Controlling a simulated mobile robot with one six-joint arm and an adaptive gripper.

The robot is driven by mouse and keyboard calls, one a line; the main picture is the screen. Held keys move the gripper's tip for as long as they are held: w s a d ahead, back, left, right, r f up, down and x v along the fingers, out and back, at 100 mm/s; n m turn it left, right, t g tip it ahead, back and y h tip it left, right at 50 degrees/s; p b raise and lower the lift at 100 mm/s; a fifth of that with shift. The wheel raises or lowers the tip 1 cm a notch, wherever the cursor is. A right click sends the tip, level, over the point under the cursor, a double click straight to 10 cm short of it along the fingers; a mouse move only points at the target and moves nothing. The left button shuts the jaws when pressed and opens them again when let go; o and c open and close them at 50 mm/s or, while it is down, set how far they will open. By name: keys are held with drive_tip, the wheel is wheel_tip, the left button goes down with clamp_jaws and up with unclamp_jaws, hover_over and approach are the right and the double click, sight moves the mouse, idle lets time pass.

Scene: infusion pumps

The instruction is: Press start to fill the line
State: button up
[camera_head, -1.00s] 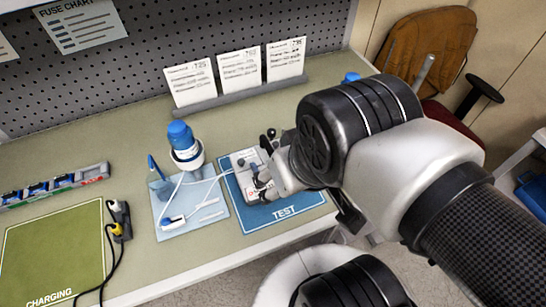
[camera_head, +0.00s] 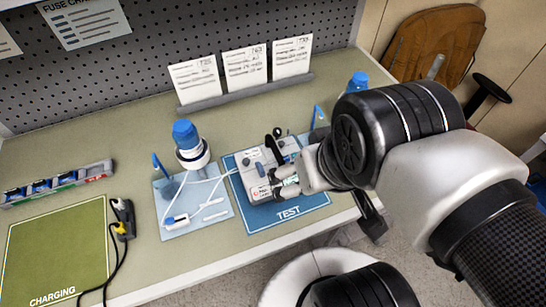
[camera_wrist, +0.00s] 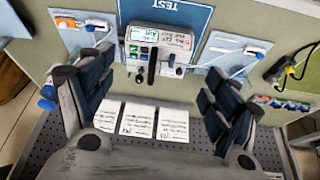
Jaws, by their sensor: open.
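The pump (camera_head: 250,175) is a pale grey box on the blue TEST mat (camera_head: 285,215), with a dark upright lever on it. In the wrist view the pump (camera_wrist: 134,48) shows a lit screen (camera_wrist: 160,38) with small text, coloured keys and the dark lever. The start key cannot be told apart at this size. A white tube (camera_head: 207,179) runs from the blue-capped bottle side to the pump. My gripper (camera_wrist: 160,72) is open and empty, its dark fingers spread to either side of the pump in the wrist view. In the head view my wrist hides the pump's right part.
A pale blue mat (camera_head: 222,219) with tube parts lies left of the pump, with a blue-capped bottle (camera_head: 187,140) behind. Three cards (camera_head: 247,68) stand at the back. A green CHARGING mat (camera_head: 55,250), black cable (camera_head: 124,225) and fuse tray (camera_head: 60,186) are further left.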

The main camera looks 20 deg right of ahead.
clamp_jaws()
idle(0.8)
idle(1.3)
